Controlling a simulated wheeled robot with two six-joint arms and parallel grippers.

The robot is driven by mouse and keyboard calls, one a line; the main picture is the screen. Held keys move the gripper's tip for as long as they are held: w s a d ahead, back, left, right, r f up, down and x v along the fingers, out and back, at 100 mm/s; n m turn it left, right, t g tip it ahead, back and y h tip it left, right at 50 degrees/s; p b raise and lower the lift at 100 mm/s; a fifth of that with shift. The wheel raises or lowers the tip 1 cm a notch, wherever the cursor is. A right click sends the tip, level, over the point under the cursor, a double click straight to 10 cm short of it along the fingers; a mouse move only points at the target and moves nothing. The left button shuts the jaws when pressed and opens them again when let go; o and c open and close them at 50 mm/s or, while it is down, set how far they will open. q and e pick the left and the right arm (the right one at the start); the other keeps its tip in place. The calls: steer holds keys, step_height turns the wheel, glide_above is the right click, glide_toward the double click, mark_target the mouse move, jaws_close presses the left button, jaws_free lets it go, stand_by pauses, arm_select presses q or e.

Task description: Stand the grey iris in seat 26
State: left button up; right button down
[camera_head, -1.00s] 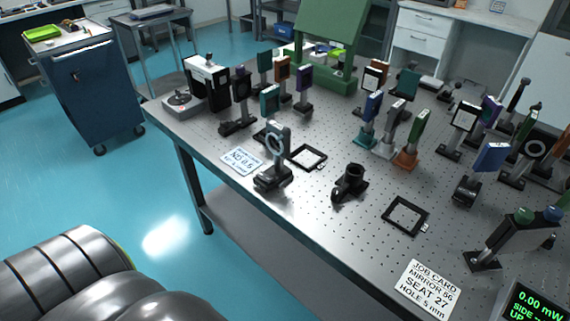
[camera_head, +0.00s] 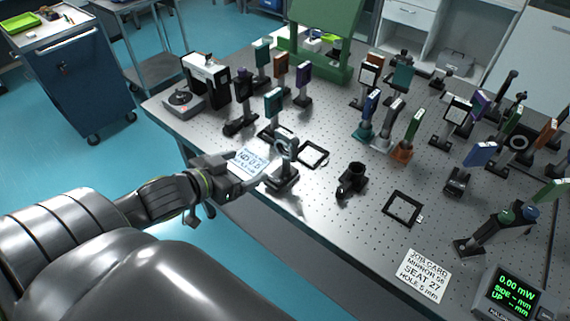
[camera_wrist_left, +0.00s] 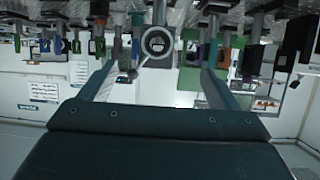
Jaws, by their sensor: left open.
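The grey iris (camera_head: 284,150) stands upright on a post and dark base near the front left edge of the optical table. It also shows in the left wrist view as a ring with a small lever (camera_wrist_left: 157,42), between the fingers and beyond them. My left gripper (camera_head: 264,176) is open, just left of the iris post in the head view; I see no grip on it. In the left wrist view my left gripper (camera_wrist_left: 158,75) has its fingers spread wide. Two black square frames lie on the table, one behind the iris (camera_head: 312,154) and one further right (camera_head: 403,208). I cannot read a seat number 26.
An empty black post holder (camera_head: 352,180) stands between the frames. A white card (camera_head: 250,163) lies partly behind my gripper. A job card (camera_head: 423,275) reading seat 27 and a meter (camera_head: 510,295) are at the front right. Many mounted optics crowd the back and right.

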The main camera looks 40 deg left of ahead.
mark_target(284, 150)
arm_select(q)
steer(key=x, duration=0.7)
steer(key=b+x, duration=0.1)
steer(key=x, duration=0.3)
steer(key=shift+w+d+r, duration=0.15)
steer(key=shift+d+r, duration=0.05)
steer(key=shift+d, duration=0.05)
steer(key=shift+p+x, duration=0.5)
steer(key=shift+x, duration=2.6)
jaws_close()
